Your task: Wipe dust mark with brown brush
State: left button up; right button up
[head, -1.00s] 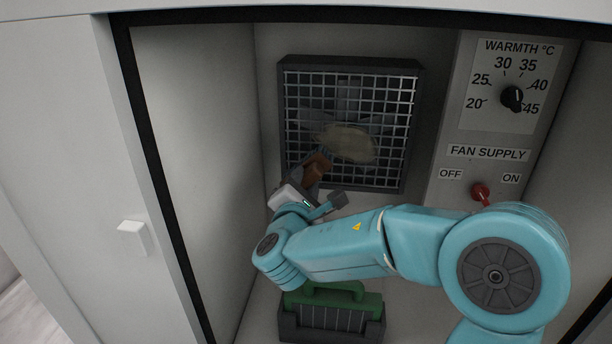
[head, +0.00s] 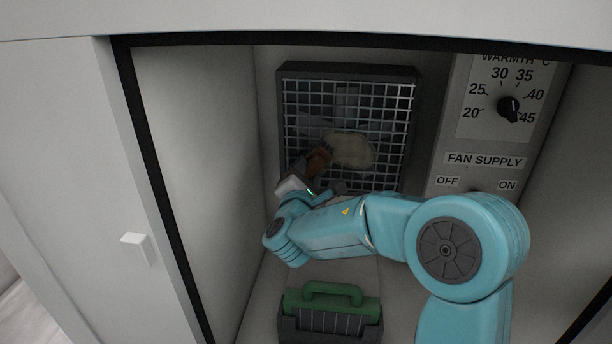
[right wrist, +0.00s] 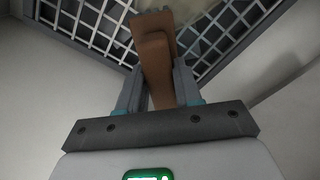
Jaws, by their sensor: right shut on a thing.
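The dust mark (head: 352,150) is a tan, roughly oval patch at the fan grille (head: 372,101) on the back wall. My right gripper (head: 308,171) is shut on the brown brush (head: 319,159), at the grille's lower left. The brush's upper end is beside the mark's left edge; I cannot tell whether it touches. In the right wrist view the brush (right wrist: 157,60) stands between the fingers of the gripper (right wrist: 157,82), with its far end in front of the grille. My left gripper is not in view.
A green-handled dark block (head: 331,312) stands on the cabinet floor below my arm. The control panel (head: 464,180) with a black knob (head: 508,108) is on the right. A white door (head: 85,190) is on the left.

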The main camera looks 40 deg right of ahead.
jog(key=shift+s+d, duration=0.1)
jog(key=shift+d, duration=0.05)
jog(key=shift+d, duration=0.1)
dwell(0.4)
jog(key=shift+w+d, duration=0.2)
jog(key=shift+w, duration=0.2)
jog(key=shift+w+d+b, duration=0.25)
jog(key=shift+d+b, duration=0.05)
jog(key=shift+d, duration=0.05)
